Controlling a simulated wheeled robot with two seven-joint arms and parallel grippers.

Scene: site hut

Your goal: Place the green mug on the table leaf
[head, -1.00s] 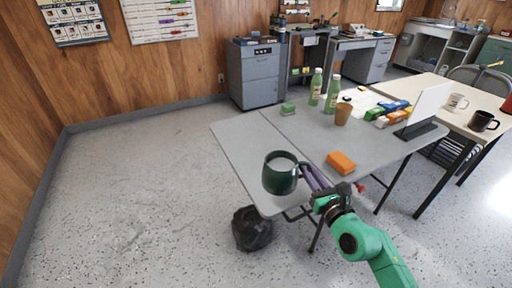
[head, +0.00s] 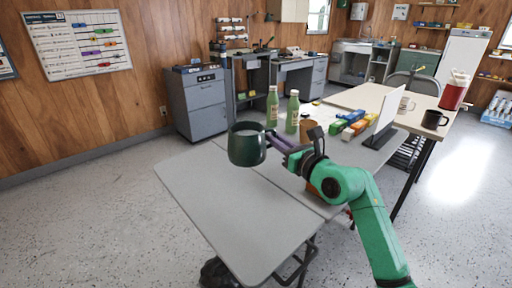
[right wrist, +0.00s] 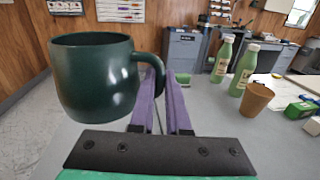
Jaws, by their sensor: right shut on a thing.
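The green mug (head: 247,146) is dark green and upright, with its handle toward my right gripper. In the head view it overlaps the bare grey table leaf (head: 225,210) and appears held above it; the exact height is hard to tell. My right gripper (head: 276,142) is shut on the mug's handle. In the right wrist view the mug (right wrist: 95,78) hangs at the left, its handle between the purple fingers (right wrist: 160,95). My left gripper is in neither view.
Two green bottles (head: 292,112), a tan cup (head: 307,130), coloured blocks (head: 352,124) and a white panel (head: 386,108) stand on the table's far part. An orange block (head: 312,188) is partly hidden behind my arm. The leaf's near part is clear.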

